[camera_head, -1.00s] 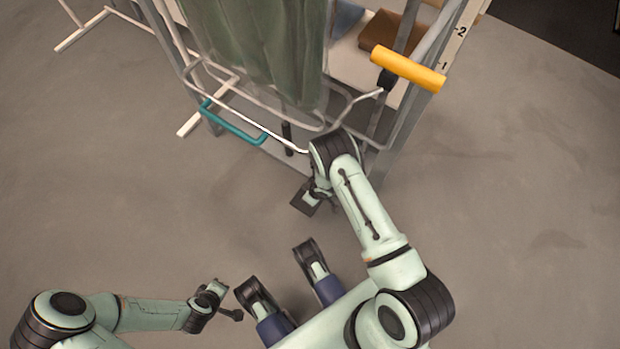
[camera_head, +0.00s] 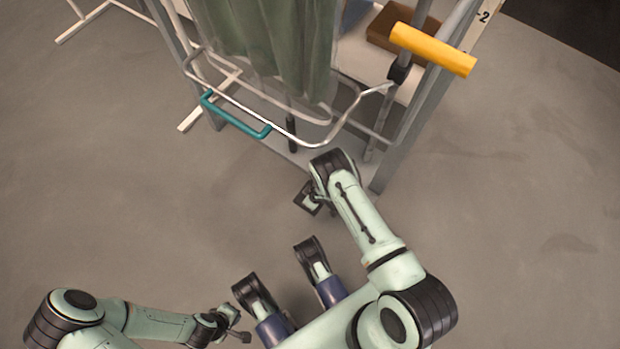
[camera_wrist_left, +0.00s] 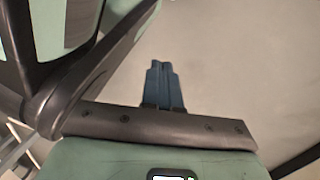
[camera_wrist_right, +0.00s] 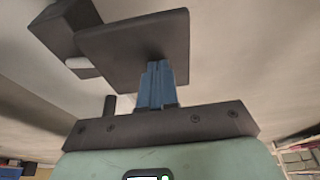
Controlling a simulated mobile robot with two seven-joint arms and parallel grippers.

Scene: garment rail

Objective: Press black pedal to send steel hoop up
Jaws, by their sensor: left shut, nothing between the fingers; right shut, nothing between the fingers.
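The steel hoop (camera_head: 315,144) is a pale wire frame low at the front of the rail, around the bottom of a green cloth (camera_head: 265,45). My right gripper (camera_head: 308,199) is below and in front of it, partly hidden by its own arm. In the right wrist view its blue fingers (camera_wrist_right: 157,85) are shut and empty. A flat black plate (camera_wrist_right: 132,42), which looks like the black pedal, is just beyond their tips; I cannot tell whether they touch. I cannot pick out the pedal in the head view. My left gripper (camera_head: 237,335) is shut and empty, low at the left, away from the rail.
A teal handle (camera_head: 236,118) is at the hoop's left front. A yellow bar (camera_head: 432,48) sticks out at the rail's right post. A brown box (camera_head: 385,28) is behind it. A white foot bar (camera_head: 205,103) lies at the left. Open floor surrounds the rail's front and sides.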

